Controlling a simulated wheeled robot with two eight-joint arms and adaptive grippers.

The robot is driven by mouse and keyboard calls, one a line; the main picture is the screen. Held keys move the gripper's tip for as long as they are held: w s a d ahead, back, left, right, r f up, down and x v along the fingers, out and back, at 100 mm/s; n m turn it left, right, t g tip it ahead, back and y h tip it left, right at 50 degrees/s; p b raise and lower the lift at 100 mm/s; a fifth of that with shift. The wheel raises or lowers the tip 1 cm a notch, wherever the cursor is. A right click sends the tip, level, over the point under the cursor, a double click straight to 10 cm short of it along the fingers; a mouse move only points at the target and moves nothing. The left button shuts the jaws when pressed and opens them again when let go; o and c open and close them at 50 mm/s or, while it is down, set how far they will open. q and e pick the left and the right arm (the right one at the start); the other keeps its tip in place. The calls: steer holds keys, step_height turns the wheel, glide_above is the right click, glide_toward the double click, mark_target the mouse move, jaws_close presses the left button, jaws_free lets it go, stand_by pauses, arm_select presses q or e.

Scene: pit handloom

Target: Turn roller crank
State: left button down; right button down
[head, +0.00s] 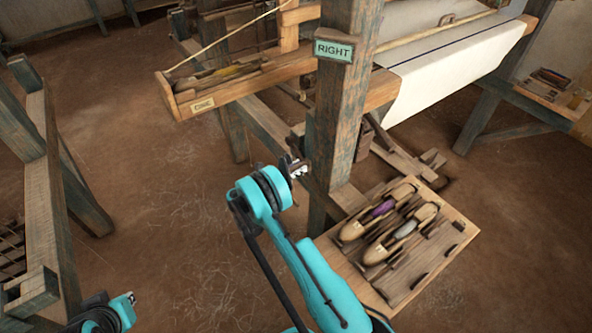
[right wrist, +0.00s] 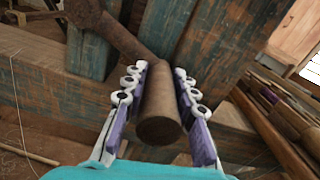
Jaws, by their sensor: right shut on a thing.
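The crank's handle (right wrist: 160,118) is a brownish round grip in the right wrist view. It runs between the two purple-and-white fingers of my right gripper (right wrist: 160,72), which is shut on it. The crank's rod (right wrist: 118,36) slants up and left from the handle's far end. In the head view my right gripper (head: 297,168) is at the left side of the post marked RIGHT; the crank is mostly hidden there. The end of my left arm (head: 122,307) shows low at the left, away from the loom; its fingers are not clear.
The RIGHT post (head: 345,110) stands close beside my right gripper. A wooden tray (head: 425,268) with two shuttles is below right of it. White cloth (head: 440,70) stretches behind the post. A wooden frame (head: 40,190) stands at left, with open earth floor (head: 150,190) between.

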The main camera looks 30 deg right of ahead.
steer(key=c, duration=1.2)
jaws_free()
steer(key=shift+s+r, duration=0.1)
steer(key=shift+s, duration=0.05)
steer(key=shift+a, duration=0.4)
steer(key=a, duration=1.1)
steer(key=shift+s, duration=0.45)
steer(key=shift+w, duration=0.1)
